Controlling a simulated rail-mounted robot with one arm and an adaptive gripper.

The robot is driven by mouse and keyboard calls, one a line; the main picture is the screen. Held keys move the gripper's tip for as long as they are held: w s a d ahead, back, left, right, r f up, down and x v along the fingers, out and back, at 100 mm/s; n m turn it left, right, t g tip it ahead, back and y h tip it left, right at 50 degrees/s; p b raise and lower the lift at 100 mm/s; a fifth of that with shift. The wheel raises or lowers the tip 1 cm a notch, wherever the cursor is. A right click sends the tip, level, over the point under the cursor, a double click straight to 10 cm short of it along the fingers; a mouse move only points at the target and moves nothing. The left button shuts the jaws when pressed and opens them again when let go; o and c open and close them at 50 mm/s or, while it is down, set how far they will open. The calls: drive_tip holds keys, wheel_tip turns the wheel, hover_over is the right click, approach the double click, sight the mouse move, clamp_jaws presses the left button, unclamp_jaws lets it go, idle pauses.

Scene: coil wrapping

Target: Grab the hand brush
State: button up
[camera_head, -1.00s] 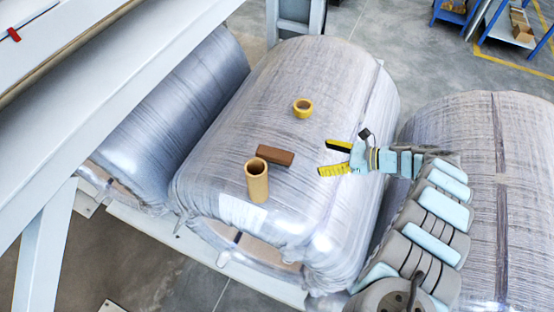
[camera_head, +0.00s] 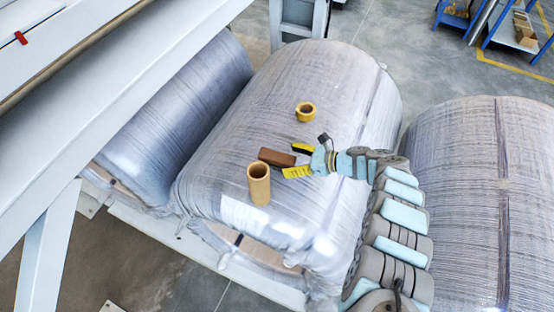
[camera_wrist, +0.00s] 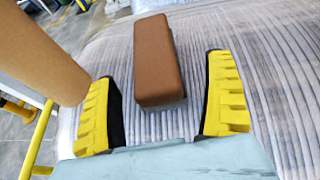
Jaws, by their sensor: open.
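The hand brush is most likely the brown block (camera_head: 276,157) lying on top of the middle wrapped coil (camera_head: 330,90); no bristles show. It also shows in the wrist view (camera_wrist: 156,60), ahead of and between the two yellow fingers. My gripper (camera_head: 296,161) is open, with its fingertips at the right end of the block. In the wrist view my gripper (camera_wrist: 165,100) has the block's near end between its fingers, with gaps on both sides. Whether the fingers are level with the block or above it I cannot tell.
A tan cardboard tube (camera_head: 259,184) stands upright just in front of the block, and fills the left of the wrist view (camera_wrist: 40,50). Other wrapped coils stand left (camera_head: 180,120) and right (camera_head: 480,190). A grey beam (camera_head: 110,110) crosses the left.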

sight(277, 160)
drive_tip(key=shift+s+x, duration=0.15)
drive_tip(key=shift+x, duration=1.15)
drive_tip(key=shift+s+x, duration=0.15)
drive_tip(key=shift+x, duration=1.2)
drive_tip(key=shift+f, duration=0.1)
drive_tip(key=c, duration=1.3)
